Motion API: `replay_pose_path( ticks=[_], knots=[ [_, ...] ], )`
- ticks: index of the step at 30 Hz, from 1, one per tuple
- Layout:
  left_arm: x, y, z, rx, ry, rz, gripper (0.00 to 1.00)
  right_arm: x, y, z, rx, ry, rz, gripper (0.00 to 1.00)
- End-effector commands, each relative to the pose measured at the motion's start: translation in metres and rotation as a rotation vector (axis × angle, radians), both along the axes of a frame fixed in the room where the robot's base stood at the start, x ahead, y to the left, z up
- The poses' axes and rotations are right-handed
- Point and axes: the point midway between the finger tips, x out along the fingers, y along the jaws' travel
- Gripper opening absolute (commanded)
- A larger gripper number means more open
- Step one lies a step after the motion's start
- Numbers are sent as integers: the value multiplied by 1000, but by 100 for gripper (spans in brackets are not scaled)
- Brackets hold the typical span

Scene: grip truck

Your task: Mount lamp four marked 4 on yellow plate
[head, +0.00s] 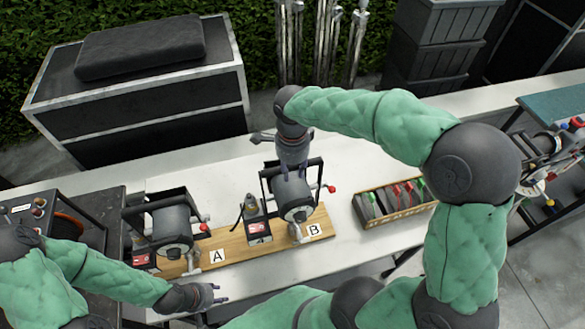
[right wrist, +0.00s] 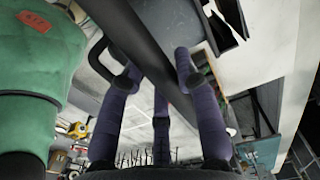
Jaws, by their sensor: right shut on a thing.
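My right gripper (head: 292,170) reaches down onto the lamp at board mark B (head: 293,200), a dark lamp with a frame and a red knob. In the right wrist view its purple fingers (right wrist: 180,75) are shut around a dark bar (right wrist: 145,40) of that lamp. A second dark lamp (head: 172,228) stands at mark A. Both are at the wooden board (head: 318,228) on the white table. I cannot read a 4 on either lamp, and no yellow plate is clear. My left gripper (head: 218,292) is open and empty near the table's front edge.
A box with red and green handled tools (head: 395,203) lies right of the board. A dark case (head: 140,115) stands behind the table. A cart with equipment (head: 545,150) is at the far right. The white table is clear behind the board.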

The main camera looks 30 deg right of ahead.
Motion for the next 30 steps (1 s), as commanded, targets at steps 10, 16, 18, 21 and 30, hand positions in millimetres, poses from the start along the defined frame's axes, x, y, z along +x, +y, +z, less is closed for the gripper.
replay_pose_path(
  ticks=[10,16,18,21,30],
  knots=[
    [0,0,8,0,0,0,40,2,-1,14,1,-6,-2,0],
    [0,0,11,0,0,0,40,2,-1,19,1,-6,-2,0],
    [0,0,13,0,0,0,40,2,-1,21,1,-6,-2,0],
    [0,0,14,0,0,0,40,2,-1,24,0,-7,-2,0],
    [0,0,20,0,0,0,40,2,0,32,0,-7,-2,0]
  ],
)
